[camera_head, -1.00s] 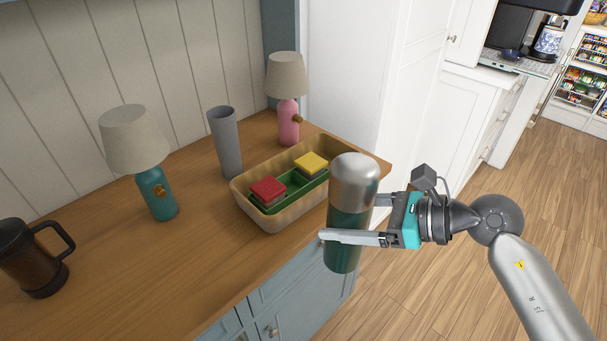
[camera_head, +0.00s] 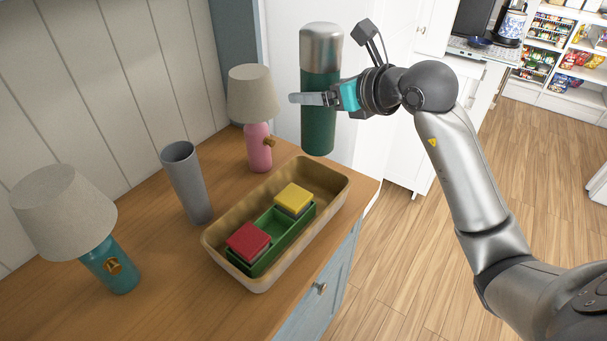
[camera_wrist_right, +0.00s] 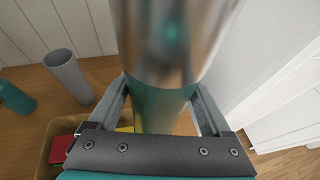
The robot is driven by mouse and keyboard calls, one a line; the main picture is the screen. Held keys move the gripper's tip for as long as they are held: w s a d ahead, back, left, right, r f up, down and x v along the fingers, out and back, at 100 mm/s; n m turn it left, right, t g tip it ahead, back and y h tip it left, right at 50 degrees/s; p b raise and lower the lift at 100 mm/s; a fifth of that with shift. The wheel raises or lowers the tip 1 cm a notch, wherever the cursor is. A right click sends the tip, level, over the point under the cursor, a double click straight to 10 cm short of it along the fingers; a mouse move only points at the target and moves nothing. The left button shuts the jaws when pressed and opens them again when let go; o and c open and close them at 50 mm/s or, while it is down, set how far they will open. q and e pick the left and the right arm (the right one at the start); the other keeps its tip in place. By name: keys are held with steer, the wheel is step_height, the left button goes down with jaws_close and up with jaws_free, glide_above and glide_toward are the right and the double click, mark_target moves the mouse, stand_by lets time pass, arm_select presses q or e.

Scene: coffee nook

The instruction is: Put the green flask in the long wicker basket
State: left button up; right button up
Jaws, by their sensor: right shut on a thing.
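The green flask (camera_head: 319,112) has a silver top and is upright. My right gripper (camera_head: 318,98) is shut on it and holds it in the air, beyond the far right end of the basket in the head view. In the right wrist view the flask (camera_wrist_right: 165,105) stands between the two fingers and hides much of what lies behind it. The long wicker basket (camera_head: 222,232) is on the wooden counter. It holds a green divided tray (camera_head: 276,236) with a red block (camera_head: 248,241) and a yellow block (camera_head: 294,197). My left gripper is not in view.
A grey cylindrical vase (camera_head: 187,183) stands left of the basket. A pink lamp (camera_head: 258,148) stands behind it, close to the flask in the picture. A teal lamp (camera_head: 108,263) is at the left. Bare counter (camera_head: 165,290) lies in front of the teal lamp.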

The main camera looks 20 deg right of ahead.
mark_target(316, 138)
step_height(316, 138, down, 10)
steer(key=shift+f+b, duration=0.1)
steer(key=shift+b, duration=0.75)
steer(key=shift+f+b, duration=0.5)
steer(key=shift+f, duration=1.95)
steer(key=shift+f, duration=0.2)
steer(key=o, duration=1.6)
steer(key=shift+c, duration=0.2)
steer(key=shift+r, duration=0.25)
steer(key=v, duration=1.2)
steer(key=shift+p, duration=0.45)
steer(key=shift+w, duration=0.1)
